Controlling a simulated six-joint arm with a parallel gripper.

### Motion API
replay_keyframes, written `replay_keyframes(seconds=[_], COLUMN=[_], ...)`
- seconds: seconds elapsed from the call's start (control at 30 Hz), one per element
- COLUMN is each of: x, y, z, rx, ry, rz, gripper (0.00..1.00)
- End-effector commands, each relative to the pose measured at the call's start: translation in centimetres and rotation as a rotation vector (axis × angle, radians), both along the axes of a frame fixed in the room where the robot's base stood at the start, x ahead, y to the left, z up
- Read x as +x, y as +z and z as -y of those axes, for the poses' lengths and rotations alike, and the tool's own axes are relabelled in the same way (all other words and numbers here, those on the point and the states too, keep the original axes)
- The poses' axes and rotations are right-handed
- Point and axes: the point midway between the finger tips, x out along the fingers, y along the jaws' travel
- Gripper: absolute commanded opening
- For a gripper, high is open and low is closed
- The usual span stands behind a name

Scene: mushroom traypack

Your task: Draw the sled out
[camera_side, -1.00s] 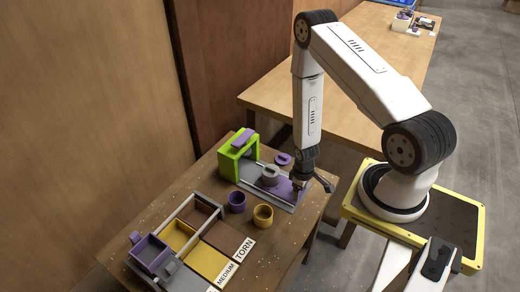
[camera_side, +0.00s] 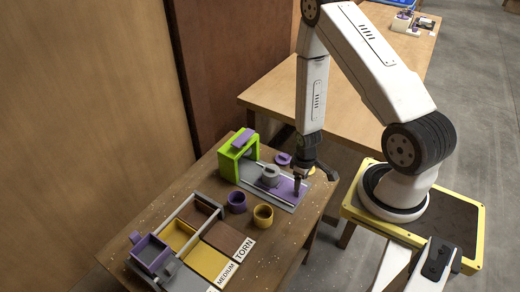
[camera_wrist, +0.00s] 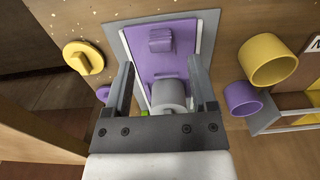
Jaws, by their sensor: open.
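The sled is a flat purple plate (camera_side: 286,190) on a grey railed base; in the wrist view the plate (camera_wrist: 150,66) has a raised purple grip block (camera_wrist: 160,40) on it. A grey round pot (camera_side: 270,176) stands at the plate's inner end, near the green frame (camera_side: 236,160); it also shows in the wrist view (camera_wrist: 169,95). My gripper (camera_side: 315,180) is open and empty above the outer end of the sled. In the wrist view its fingers (camera_wrist: 161,76) stand apart on either side of the plate, short of the grip block. In the side view the gripper hides the block.
A purple cup (camera_side: 237,203) and a yellow cup (camera_side: 263,216) stand beside the base. A yellow lid (camera_wrist: 85,57) and a purple lid (camera_side: 283,158) lie on its other side. A sorting tray (camera_side: 208,260) with labelled compartments is at the front left.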

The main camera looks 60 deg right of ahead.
Motion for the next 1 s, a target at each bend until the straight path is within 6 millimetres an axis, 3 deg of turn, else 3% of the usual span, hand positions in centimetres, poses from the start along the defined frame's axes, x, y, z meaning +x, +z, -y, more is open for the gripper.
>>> replay_keyframes(seconds=[0.3, 0.83, 1.0], x=[0.0, 0.0, 0.7], y=[2.2, 2.6, 3.5], z=[0.0, 0.0, -0.3], rx=[0.0, 0.0, -0.005], ry=[-0.001, 0.0, 0.002], rz=[0.0, 0.0, 0.008], gripper=[0.74, 0.74, 0.74])
